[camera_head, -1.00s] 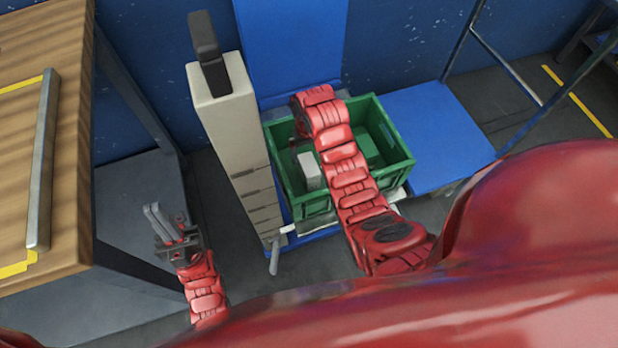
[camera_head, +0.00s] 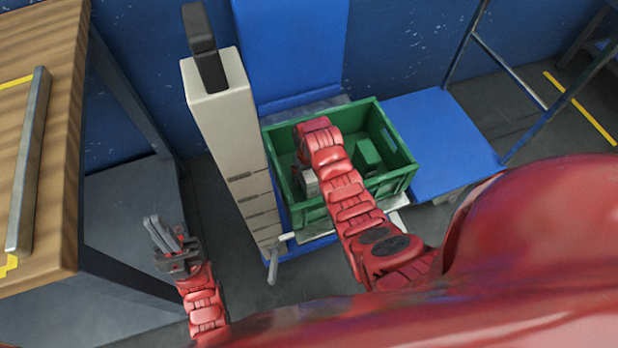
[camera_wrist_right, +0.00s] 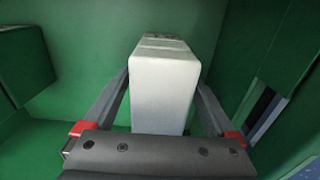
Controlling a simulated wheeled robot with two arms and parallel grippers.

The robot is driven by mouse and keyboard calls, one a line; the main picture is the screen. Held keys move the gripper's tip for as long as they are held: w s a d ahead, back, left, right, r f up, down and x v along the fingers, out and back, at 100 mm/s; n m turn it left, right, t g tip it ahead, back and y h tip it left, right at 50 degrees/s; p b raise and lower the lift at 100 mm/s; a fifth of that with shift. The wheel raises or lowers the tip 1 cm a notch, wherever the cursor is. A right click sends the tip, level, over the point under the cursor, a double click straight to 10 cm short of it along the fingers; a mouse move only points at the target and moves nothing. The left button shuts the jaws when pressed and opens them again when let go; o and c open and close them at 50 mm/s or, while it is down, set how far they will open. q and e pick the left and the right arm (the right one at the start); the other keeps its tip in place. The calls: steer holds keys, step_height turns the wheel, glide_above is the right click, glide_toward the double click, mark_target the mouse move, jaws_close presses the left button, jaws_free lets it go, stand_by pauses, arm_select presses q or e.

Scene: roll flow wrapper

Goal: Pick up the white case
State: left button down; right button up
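The white case (camera_wrist_right: 165,90) stands upright inside the green crate (camera_head: 395,185). In the head view the case (camera_head: 311,184) is partly hidden by my right arm, near the crate's left side. In the right wrist view my right gripper (camera_wrist_right: 164,85) has one finger on each side of the case. Green gaps show between the lower finger parts and the case, so it looks open; contact at the tips is unclear. In the head view the right gripper is mostly hidden behind its own wrist. My left gripper (camera_head: 163,232) is open and empty, outside the crate at lower left.
A green block (camera_head: 367,155) lies in the crate's right part. A tall beige column (camera_head: 228,140) stands close to the crate's left. A blue platform (camera_head: 440,140) is to the right. A wooden table (camera_head: 45,150) with a metal bar stands at far left.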

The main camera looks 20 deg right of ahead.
jaws_close()
steer(key=shift+r, duration=0.1)
